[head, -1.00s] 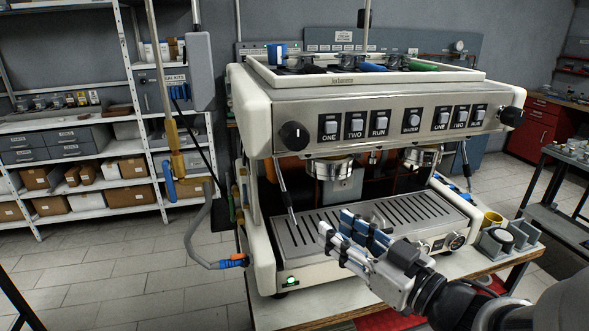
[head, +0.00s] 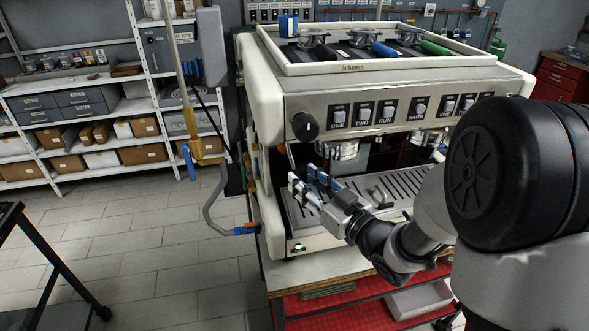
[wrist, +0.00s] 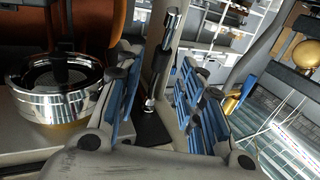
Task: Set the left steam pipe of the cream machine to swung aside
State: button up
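The cream machine (head: 262,90) stands on a bench, its front facing me. Its left steam pipe (head: 291,153) hangs below the left knob; my gripper hides its lower part in the head view. In the wrist view the steam pipe (wrist: 166,50), with a dark sleeve and chrome ends, slants down between the two blue-padded fingers. My gripper (head: 306,178) is at the machine's left front, above the drip tray (head: 398,188). Its fingers are apart, one on each side of the pipe, with gaps visible in the wrist view (wrist: 160,85). Contact is not seen.
A group head (head: 343,150) is just right of my gripper; its chrome cup (wrist: 55,88) fills the wrist view's left. A grey hose (head: 212,212) with a brass fitting hangs left of the machine. Floor at the left is open. Shelves (head: 70,180) stand behind.

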aim_at(298, 174)
jog(key=x, duration=0.4)
jog(key=shift+w+a, duration=0.25)
jog(key=shift+w, duration=0.1)
grip_shut()
